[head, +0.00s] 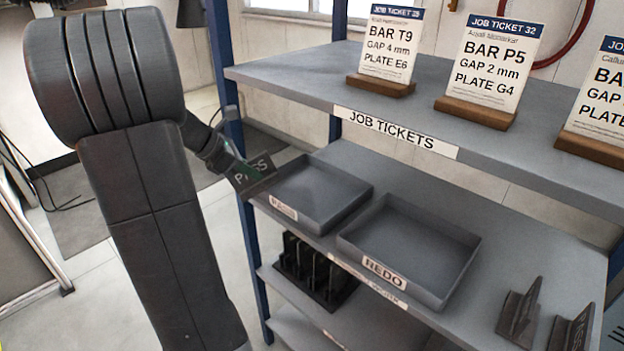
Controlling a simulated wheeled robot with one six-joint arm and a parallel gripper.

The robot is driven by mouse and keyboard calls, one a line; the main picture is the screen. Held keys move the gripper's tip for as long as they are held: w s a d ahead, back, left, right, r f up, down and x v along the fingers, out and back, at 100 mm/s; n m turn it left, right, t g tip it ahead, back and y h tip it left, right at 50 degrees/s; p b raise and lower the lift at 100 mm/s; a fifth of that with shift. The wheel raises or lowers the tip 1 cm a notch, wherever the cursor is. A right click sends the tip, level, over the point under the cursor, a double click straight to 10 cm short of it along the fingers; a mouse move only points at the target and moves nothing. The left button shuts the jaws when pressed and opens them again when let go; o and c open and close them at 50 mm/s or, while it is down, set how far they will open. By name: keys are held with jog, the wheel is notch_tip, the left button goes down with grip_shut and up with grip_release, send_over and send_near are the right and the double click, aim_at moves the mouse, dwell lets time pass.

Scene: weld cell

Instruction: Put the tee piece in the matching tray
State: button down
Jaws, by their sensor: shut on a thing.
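My gripper (228,161) is at the left end of the shelf unit, shut on a dark grey tee piece (262,184). The right tray (410,245) is also empty and is labelled REDO. Part of the tee piece is hidden by my gripper.
Two dark angled pieces (519,312) stand at the right of the trays' shelf (540,262). The shelf above (420,98) holds job tickets and overhangs behind the trays. A blue post (235,120) stands close by my gripper. A rack of dark plates (312,270) sits below.

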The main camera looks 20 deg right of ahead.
jog(key=d, duration=1.2)
jog(key=shift+d+f, duration=0.4)
jog(key=shift+f, duration=0.55)
jog(key=shift+d+f, duration=0.45)
jog(key=shift+f, duration=0.55)
jog(key=shift+d+f, duration=0.4)
jog(key=shift+f, duration=0.55)
jog(key=shift+d+r+y+p, duration=0.15)
jog(key=shift+r+y+p, duration=0.15)
jog(key=shift+y+p, duration=0.15)
jog(key=shift+d+r+y+p, duration=0.1)
jog(key=shift+d+y+p, duration=0.2)
jog(key=shift+y+p, duration=0.45)
jog(key=shift+d+y+p, duration=0.25)
jog(key=shift+y+p, duration=0.15)
jog(key=shift+y, duration=0.5)
jog(key=shift+a+f, duration=0.1)
jog(key=shift+f, duration=0.8)
jog(key=c, duration=2)
grip_release()
jog(key=shift+f, duration=0.2)
jog(key=o, duration=0.4)
